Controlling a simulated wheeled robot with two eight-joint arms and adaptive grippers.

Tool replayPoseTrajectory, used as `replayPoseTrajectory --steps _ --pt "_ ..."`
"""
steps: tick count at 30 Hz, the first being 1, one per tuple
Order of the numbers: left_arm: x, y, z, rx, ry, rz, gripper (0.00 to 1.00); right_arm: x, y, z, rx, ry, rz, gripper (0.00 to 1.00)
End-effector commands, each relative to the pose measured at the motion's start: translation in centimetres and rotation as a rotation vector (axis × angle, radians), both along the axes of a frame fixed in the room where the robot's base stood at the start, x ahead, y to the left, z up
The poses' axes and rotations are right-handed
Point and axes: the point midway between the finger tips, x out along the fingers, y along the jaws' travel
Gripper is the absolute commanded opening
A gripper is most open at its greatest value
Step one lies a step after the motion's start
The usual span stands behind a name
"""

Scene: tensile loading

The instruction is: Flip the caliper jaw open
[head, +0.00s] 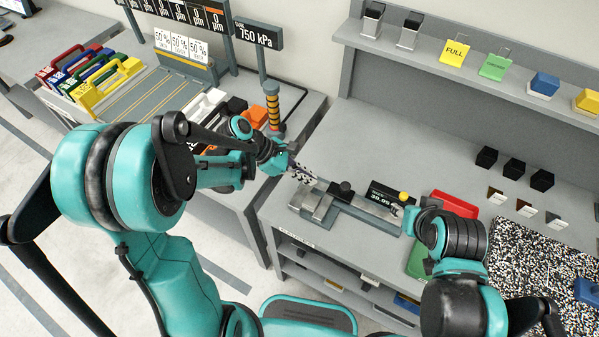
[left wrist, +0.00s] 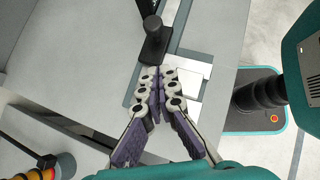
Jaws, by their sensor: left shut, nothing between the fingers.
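The caliper is a grey bar device on the bench, with a black display (head: 384,195) reading about 39.95 and a yellow knob (head: 404,196). Its silver jaw blocks (head: 316,206) are at the left end, next to a black knob (head: 342,190). In the left wrist view the black knob (left wrist: 154,46) stands just beyond my fingertips, and a pale block (left wrist: 190,76) lies to their right. My left gripper (head: 306,176) is shut and empty, just above the caliper's left end; it also shows in the left wrist view (left wrist: 160,72).
A red tray (head: 455,204) and a green item (head: 418,260) are near my right arm. Black cubes (head: 514,168) and a speckled mat (head: 540,275) lie to the right. A rack of coloured handles (head: 95,75) and an orange-banded post (head: 272,105) stand left.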

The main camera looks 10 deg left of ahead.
Motion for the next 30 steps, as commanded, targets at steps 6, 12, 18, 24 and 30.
replayPoseTrajectory --steps 6,12,18,24,30 --pt "0.5 -3.3 -2.9 0.000 -0.001 -0.004 0.00 0.0 0.0 -1.1 0.000 0.000 0.000 0.40" --pt "0.9 -5.7 -2.8 0.000 -0.001 -0.002 0.00 0.0 0.0 -1.2 0.000 0.000 0.000 0.40" --pt "1.0 -6.4 -2.8 0.000 -0.001 -0.001 0.00 0.0 0.0 -1.2 0.000 0.000 0.000 0.40" --pt "1.0 -6.4 -2.8 0.000 -0.001 -0.001 0.00 0.0 0.0 -1.2 0.000 0.000 0.000 0.40" --pt "0.4 -8.0 -2.9 0.000 -0.001 -0.006 0.00 0.0 0.0 -1.6 0.000 0.000 0.000 0.40"
